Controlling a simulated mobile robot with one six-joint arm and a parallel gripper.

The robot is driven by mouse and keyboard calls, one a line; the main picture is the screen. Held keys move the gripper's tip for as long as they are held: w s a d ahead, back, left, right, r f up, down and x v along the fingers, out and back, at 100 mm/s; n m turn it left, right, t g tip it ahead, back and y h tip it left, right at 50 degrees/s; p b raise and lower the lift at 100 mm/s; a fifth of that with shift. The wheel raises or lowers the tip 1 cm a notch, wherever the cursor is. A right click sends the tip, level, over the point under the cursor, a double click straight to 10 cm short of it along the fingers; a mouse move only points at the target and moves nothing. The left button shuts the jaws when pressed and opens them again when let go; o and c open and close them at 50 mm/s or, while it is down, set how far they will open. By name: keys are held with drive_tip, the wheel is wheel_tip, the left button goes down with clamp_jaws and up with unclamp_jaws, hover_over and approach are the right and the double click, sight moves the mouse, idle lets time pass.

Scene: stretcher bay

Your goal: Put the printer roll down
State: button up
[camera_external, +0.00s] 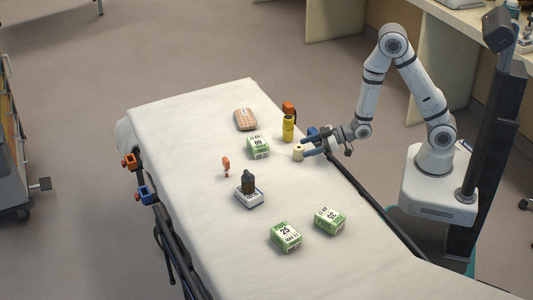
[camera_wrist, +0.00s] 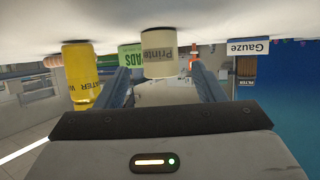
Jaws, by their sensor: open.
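The printer roll (camera_external: 298,153) is a small cream cylinder standing on the white sheet of the stretcher (camera_external: 190,125), near its right edge. In the wrist view, which is upside down, the printer roll (camera_wrist: 158,54) with its "Printe" label shows between the fingertips, its base against the sheet. My gripper (camera_external: 308,144) is open, low over the stretcher's edge, with its blue fingers on either side of or just short of the roll; I cannot tell exactly how deep it sits between them. The open fingers (camera_wrist: 163,75) also show in the wrist view.
A yellow bottle (camera_external: 288,128) and an orange clamp (camera_external: 289,108) are close to my gripper. A green-white box (camera_external: 258,147) lies left of the roll. A dark item on a white box (camera_external: 248,191) and two more green boxes (camera_external: 286,236) are nearer the camera. The sheet's lower left is clear.

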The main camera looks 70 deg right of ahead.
sight(299, 150)
drive_tip(key=x, duration=0.4)
drive_tip(key=shift+f, duration=0.1)
drive_tip(key=shift+c, duration=0.3)
drive_tip(key=c, duration=1.1)
wheel_tip(299, 150, up, 10)
drive_tip(key=p, duration=0.3)
drive_tip(key=shift+d, duration=0.2)
drive_tip(key=d+r+m+t+h+p, duration=0.1)
drive_tip(key=d+m+h+p, duration=0.3)
drive_tip(key=d+p, duration=0.7)
drive_tip(key=shift+s+d+r+h+p, duration=0.15)
drive_tip(key=shift+d+r+h+p, duration=0.15)
drive_tip(key=shift+d+r+h, duration=0.35)
